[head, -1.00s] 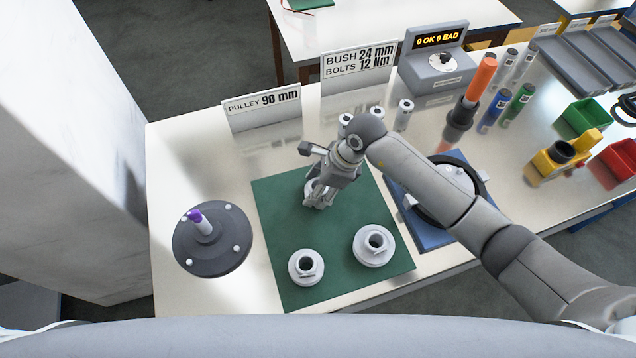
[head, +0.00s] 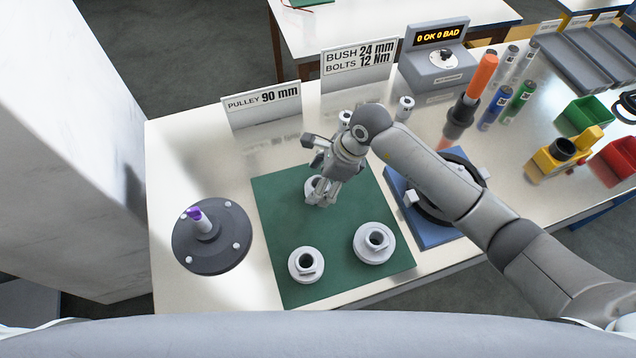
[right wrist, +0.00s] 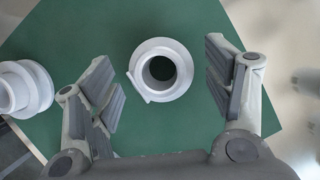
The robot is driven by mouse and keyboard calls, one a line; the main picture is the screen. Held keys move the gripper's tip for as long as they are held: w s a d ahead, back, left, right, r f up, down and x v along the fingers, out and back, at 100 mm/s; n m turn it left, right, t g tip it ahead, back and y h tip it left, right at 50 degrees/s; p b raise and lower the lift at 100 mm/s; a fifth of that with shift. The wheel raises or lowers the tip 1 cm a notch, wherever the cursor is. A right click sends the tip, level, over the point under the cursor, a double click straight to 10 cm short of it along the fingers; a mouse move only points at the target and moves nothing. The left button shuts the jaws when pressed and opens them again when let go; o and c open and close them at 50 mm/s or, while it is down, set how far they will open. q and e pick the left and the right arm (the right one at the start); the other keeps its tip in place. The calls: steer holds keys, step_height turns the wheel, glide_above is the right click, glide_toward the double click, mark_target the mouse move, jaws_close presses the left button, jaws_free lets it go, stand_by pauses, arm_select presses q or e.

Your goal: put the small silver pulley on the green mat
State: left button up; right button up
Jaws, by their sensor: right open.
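The small silver pulley (head: 312,187) stands on the green mat (head: 343,268) near its back edge, partly hidden by my right gripper in the head view. My right gripper (head: 323,200) is close over it. In the right wrist view the pulley (right wrist: 160,92) shows from above as a ring with a dark bore, between the two spread fingers and apart from both. The gripper is open and holds nothing. Two other silver pulleys stand on the mat, one at the front left (head: 306,275) and a wider one at the front right (head: 374,254). My left gripper is out of view.
A dark round plate with a purple-tipped post (head: 212,250) stands left of the mat. A blue base with a black ring (head: 438,233) stands to its right, under my arm. Small silver bushes (head: 404,110) and a sign reading "PULLEY 90 mm" (head: 262,106) are behind.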

steer(key=b+v, duration=0.2)
steer(key=v, duration=0.8)
steer(key=shift+r, duration=0.15)
stand_by(1.3)
